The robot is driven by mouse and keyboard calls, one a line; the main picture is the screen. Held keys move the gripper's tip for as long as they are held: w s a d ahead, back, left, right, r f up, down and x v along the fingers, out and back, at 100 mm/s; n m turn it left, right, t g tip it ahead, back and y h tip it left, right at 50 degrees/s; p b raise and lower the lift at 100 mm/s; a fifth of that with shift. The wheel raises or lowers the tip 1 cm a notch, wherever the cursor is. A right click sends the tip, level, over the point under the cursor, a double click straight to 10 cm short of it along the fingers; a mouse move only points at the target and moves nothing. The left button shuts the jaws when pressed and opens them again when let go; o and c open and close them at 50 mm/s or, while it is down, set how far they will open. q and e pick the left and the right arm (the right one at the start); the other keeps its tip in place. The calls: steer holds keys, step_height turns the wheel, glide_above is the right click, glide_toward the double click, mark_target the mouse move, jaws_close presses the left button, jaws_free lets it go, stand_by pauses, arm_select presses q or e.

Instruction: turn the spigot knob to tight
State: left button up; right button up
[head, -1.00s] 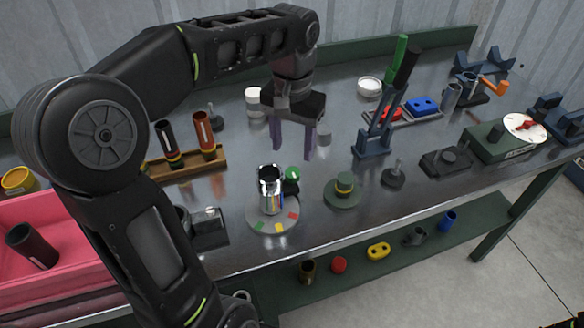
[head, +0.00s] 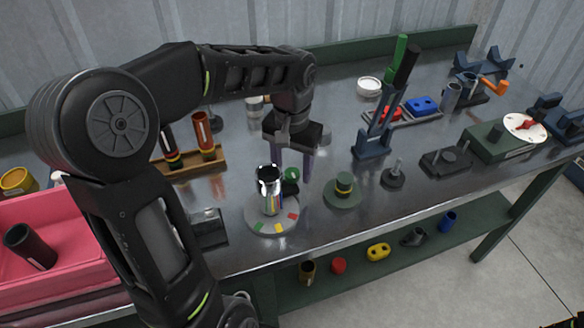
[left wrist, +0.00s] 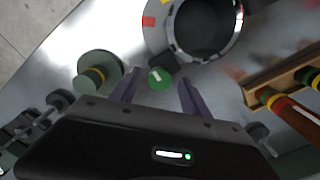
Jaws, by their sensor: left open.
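The spigot is a chrome cylinder (head: 269,192) standing upright on a grey disc (head: 262,227) with green, yellow and red patches on its rim. Its green knob (head: 292,174) sticks out at its far right side, on a dark stem. In the left wrist view the knob (left wrist: 159,78) shows a white mark on its face. My left gripper (head: 294,163) is open, pointing down just behind the knob. In the left wrist view the knob appears between the tips of the gripper (left wrist: 158,84), with gaps on both sides; I cannot tell any contact. My right gripper is not in view.
A dark green round base with a yellow-banded peg (head: 343,186) stands right of the spigot. A wooden rack (head: 190,163) with dark and orange tubes is on the left, above a pink bin (head: 50,262).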

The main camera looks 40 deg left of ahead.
arm_select(q)
steer(key=shift+f, duration=0.5)
steer(key=shift+c, duration=0.3)
jaws_close()
